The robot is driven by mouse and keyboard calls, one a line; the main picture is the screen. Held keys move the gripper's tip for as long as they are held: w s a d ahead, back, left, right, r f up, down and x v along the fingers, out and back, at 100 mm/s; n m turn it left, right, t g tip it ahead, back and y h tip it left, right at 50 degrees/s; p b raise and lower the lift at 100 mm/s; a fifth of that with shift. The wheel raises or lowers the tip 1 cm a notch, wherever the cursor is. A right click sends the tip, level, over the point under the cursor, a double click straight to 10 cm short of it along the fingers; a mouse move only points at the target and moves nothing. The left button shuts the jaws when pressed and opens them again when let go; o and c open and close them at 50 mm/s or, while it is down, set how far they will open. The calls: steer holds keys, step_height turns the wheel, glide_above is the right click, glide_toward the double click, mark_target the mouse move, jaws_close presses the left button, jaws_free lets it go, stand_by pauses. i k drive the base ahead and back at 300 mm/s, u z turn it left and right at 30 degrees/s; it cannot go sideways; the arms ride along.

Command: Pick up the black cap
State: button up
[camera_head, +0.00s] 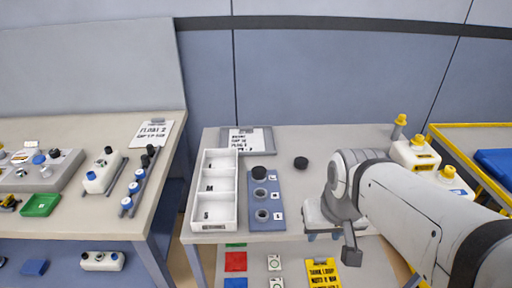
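A black round cap (301,162) lies alone on the grey table, right of the blue-grey plate. A second black round piece (259,172) sits at the top position of that plate (278,217). I cannot tell from looks alone which is the task's cap. My gripper (324,236) is at the table's front edge, nearer than the loose cap and to its right, apart from both black pieces. My wrist hides most of it, so its fingers are too small and covered to judge.
A white sectioned tray (201,215) stands left of the plate, with a clipboard (247,141) behind. Bare table surrounds the loose cap. Another bench (105,215) stands left.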

mark_target(258, 172)
steer(key=z, duration=0.45)
steer(key=k, duration=0.1)
steer(key=u, duration=2.15)
steer(key=k, duration=0.8)
steer(key=z, duration=1)
steer(key=i, duration=1)
steer(key=z, duration=0.05)
